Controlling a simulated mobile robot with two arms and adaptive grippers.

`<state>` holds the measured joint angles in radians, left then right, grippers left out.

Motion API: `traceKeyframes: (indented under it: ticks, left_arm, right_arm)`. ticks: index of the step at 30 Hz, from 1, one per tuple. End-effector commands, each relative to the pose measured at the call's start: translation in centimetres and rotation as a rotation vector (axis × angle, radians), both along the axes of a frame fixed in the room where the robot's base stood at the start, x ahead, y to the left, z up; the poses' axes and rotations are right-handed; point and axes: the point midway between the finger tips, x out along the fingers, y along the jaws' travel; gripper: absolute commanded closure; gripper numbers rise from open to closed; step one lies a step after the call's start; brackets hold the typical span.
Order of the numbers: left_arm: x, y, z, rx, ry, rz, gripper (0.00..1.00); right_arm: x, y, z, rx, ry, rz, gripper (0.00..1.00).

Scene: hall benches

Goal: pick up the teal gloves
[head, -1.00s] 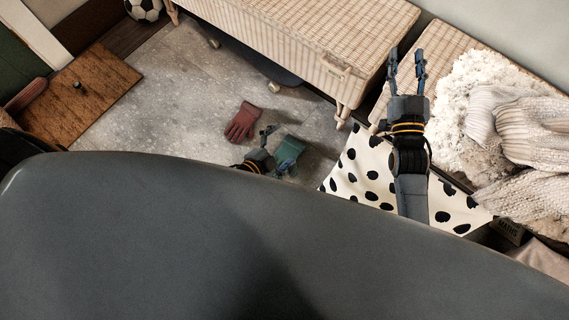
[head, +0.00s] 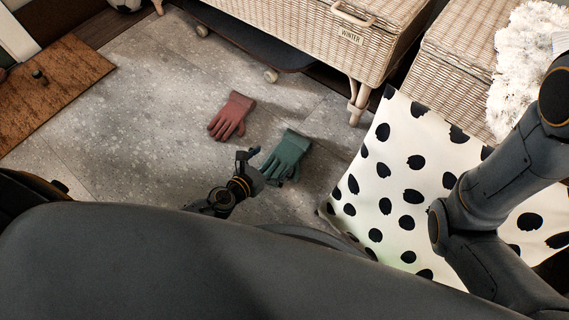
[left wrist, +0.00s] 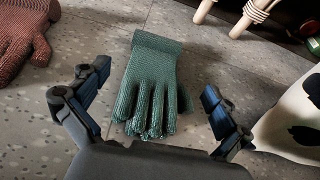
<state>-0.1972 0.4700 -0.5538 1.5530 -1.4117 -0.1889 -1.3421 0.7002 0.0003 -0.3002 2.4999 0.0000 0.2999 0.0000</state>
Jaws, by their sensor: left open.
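The teal gloves (head: 287,155) lie flat on the grey stone floor, cuff toward the bench. In the left wrist view the teal gloves (left wrist: 152,88) lie ahead between the two fingers, fingertips toward me. My left gripper (head: 256,165) is just left of the gloves' finger end in the head view.
A red glove (head: 231,115) lies to the left of the teal ones. A white cushion with black spots (head: 400,190) is close on the right. A wicker basket bench (head: 310,35) stands behind, its leg (head: 357,105) near the cushion. A brown mat (head: 60,85) lies far left.

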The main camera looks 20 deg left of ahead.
Motion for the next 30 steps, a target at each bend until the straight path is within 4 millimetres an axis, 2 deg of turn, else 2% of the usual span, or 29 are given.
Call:
traceKeyframes:
  ticks: [9, 18, 24, 30]
  left_arm:
    - [5.3, -1.8, -2.3, 0.001, -0.005, -0.001, 0.0]
    - [7.6, -2.6, -3.3, 0.0, -0.001, -0.001, 0.0]
    - [10.4, -3.1, -4.4, 0.0, -0.003, 0.0, 0.0]
    - [11.8, -3.6, -5.0, 0.001, 0.0, -0.001, 0.0]
  right_arm:
    - [-0.1, 0.0, -1.6, 0.0, -0.002, 0.0, 0.58]
    - [0.0, 0.0, -2.3, 0.0, -0.001, 0.0, 0.58]
    - [-0.1, 0.0, -3.8, 0.0, -0.002, 0.0, 0.58]
    - [-0.1, 0.0, -4.3, 0.0, -0.002, 0.0, 0.58]
